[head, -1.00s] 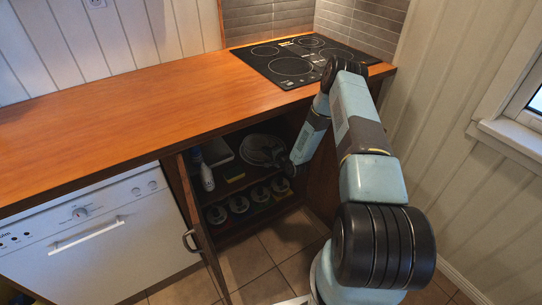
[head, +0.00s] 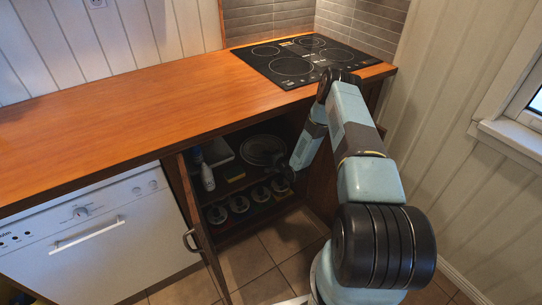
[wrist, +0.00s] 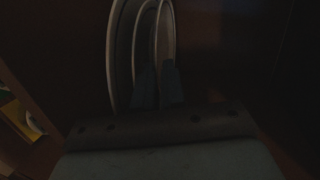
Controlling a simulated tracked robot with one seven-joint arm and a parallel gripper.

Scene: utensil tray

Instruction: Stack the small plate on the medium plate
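In the wrist view the plates show nearly edge-on, close together. The small plate (wrist: 167,30) is rightmost, the medium plate (wrist: 137,40) is beside it, and a larger plate (wrist: 116,60) is at the left. My gripper (wrist: 158,75) has its two dark fingers close together, one on each side of the small plate's near rim, and appears shut on it. Whether the small plate touches the medium one is too dark to tell. In the head view the plates (head: 262,148) are on the cabinet's upper shelf, with my gripper (head: 286,173) at their right front edge.
The cabinet is open under the counter (head: 150,105), its door (head: 200,225) swung out at the left. A white bottle (head: 207,177) and a yellow item (head: 235,174) stand left of the plates. Several round items (head: 239,204) sit on the lower shelf.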

